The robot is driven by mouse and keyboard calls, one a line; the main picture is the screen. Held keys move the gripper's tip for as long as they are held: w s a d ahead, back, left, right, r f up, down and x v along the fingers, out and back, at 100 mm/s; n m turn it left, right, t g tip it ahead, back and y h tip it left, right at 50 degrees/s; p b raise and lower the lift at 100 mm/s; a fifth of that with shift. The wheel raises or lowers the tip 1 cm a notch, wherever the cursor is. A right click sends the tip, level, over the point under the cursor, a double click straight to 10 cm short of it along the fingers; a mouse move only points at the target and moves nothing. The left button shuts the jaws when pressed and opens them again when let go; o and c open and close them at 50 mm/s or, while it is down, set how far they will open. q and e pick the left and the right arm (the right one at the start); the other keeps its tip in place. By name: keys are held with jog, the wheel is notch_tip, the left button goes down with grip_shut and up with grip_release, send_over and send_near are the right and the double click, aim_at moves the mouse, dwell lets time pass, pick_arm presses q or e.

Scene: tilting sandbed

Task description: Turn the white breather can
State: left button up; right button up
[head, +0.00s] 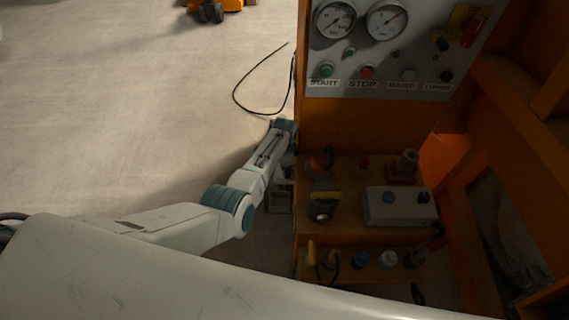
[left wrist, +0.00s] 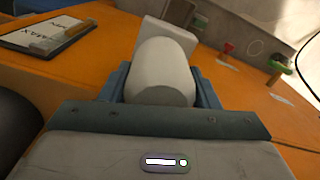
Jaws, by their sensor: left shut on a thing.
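The white breather can (left wrist: 165,70) fills the middle of the left wrist view as a pale rounded cylinder. My left gripper (left wrist: 162,95) is shut on it, with one blue-grey finger against each side. The lower end of the can is hidden by the gripper body. In the head view my left arm reaches to the left edge of the orange machine, and its gripper and the can cannot be made out there. My right gripper is not in view.
A pale block (left wrist: 170,38) stands just behind the can. A clipboard (left wrist: 45,32) lies at left. The gauge panel (head: 390,70) and a grey box (head: 400,207) are on the machine.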

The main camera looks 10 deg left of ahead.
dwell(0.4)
pick_arm(q)
jog(key=o, duration=0.7)
jog(key=shift+r, duration=0.1)
notch_tip(320, 180, up, 11)
jog(key=shift+f+p, duration=0.2)
jog(key=shift+p, duration=0.35)
